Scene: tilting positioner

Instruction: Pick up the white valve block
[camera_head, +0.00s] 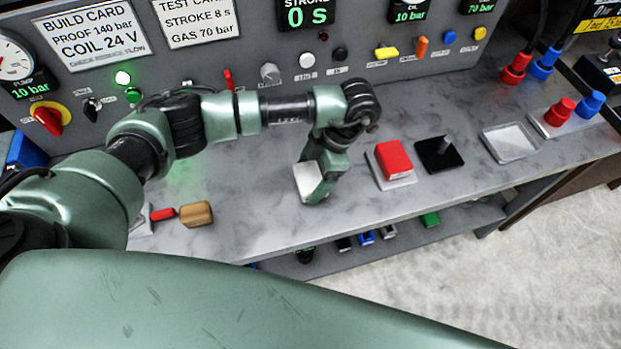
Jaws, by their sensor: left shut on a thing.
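The white valve block (308,179) is on or just above the grey bench top, left of the red block. My left gripper (322,187) points down at it and is shut on it; the fingers cover its right side. I cannot tell whether the block's underside touches the bench. My right gripper does not show in the head view.
A red block (394,158) on a light plate stands right of the gripper, then a black plate with a post (439,154) and an empty shallow tray (511,143). A wooden-handled tool (196,214) lies at left. The control panel (270,45) rises behind.

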